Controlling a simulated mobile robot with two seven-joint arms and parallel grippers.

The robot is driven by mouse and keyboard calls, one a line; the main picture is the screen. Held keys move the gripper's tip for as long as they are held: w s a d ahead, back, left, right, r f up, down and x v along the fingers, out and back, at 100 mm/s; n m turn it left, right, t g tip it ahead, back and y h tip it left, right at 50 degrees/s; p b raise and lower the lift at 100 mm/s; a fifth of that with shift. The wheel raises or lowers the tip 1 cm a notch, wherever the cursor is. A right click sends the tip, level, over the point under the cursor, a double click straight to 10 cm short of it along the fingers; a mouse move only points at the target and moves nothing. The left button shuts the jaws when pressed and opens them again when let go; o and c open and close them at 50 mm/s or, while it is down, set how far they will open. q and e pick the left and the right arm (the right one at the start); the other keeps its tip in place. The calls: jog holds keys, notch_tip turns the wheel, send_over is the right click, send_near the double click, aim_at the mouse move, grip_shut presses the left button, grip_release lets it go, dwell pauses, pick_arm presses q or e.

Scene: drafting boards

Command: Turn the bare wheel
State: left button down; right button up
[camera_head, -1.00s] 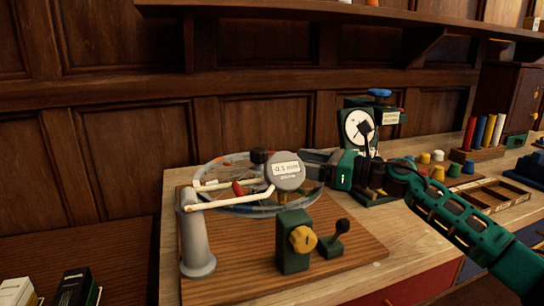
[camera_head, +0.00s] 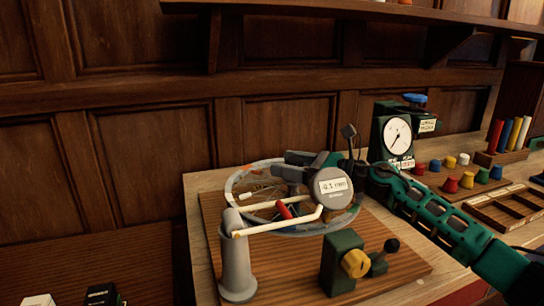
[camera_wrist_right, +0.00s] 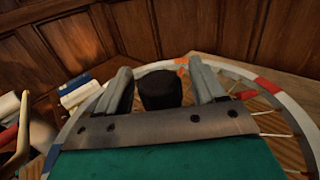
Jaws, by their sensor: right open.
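The bare wheel (camera_head: 231,190) lies flat, a spoked ring with a grey-white rim with red and orange patches; the rim also shows in the right wrist view (camera_wrist_right: 238,72). A black knob (camera_wrist_right: 160,90) stands at the rim. My right gripper (camera_head: 281,163) is over the far side of the wheel, open, with a finger on either side of the knob in the wrist view; contact is not clear. In the head view the gripper hides the knob. A round gauge (camera_head: 333,187) reading about -0.1 mm sits above the wheel. My left gripper is not in view.
A grey post (camera_head: 237,265) with cream arms stands on a wooden board at front left. A dial instrument (camera_head: 397,136), coloured pegs and a compartment tray (camera_head: 500,208) are at right.

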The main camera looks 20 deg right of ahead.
jog(key=shift+w+a, duration=0.45)
jog(key=shift+w, duration=0.05)
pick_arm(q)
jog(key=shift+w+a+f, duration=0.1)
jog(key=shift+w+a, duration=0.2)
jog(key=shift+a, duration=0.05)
pick_arm(e)
jog(key=shift+s, duration=0.1)
